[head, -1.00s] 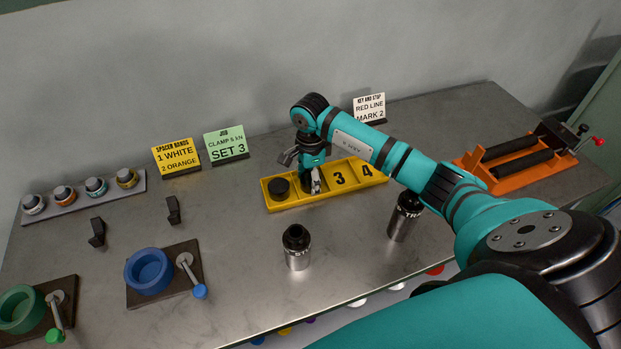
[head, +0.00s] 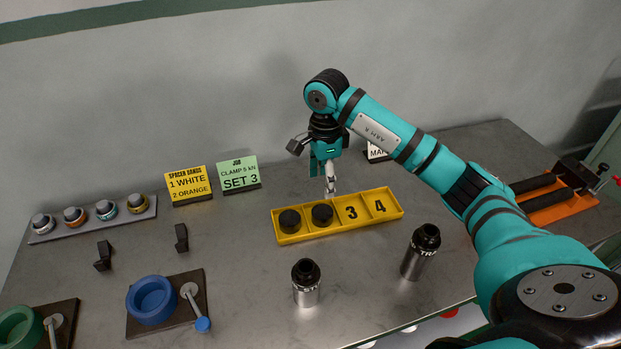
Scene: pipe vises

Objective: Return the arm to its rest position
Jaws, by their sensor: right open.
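My right gripper (head: 330,185) is open and empty. It hangs above the back edge of the yellow tray (head: 305,236), pointing down. The tray has numbered compartments. Black round caps (head: 290,221) and (head: 322,215) sit in its two left compartments, and the compartments marked 3 and 4 are empty. My right arm (head: 412,146) reaches in from the lower right. My left gripper is not in view.
Two dark-topped metal cylinders (head: 306,284) and (head: 420,252) stand in front of the tray. A blue vise (head: 152,300) and a green vise (head: 20,330) are at the left. An orange rack (head: 563,208) is at the right. Sign cards (head: 238,175) stand at the back.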

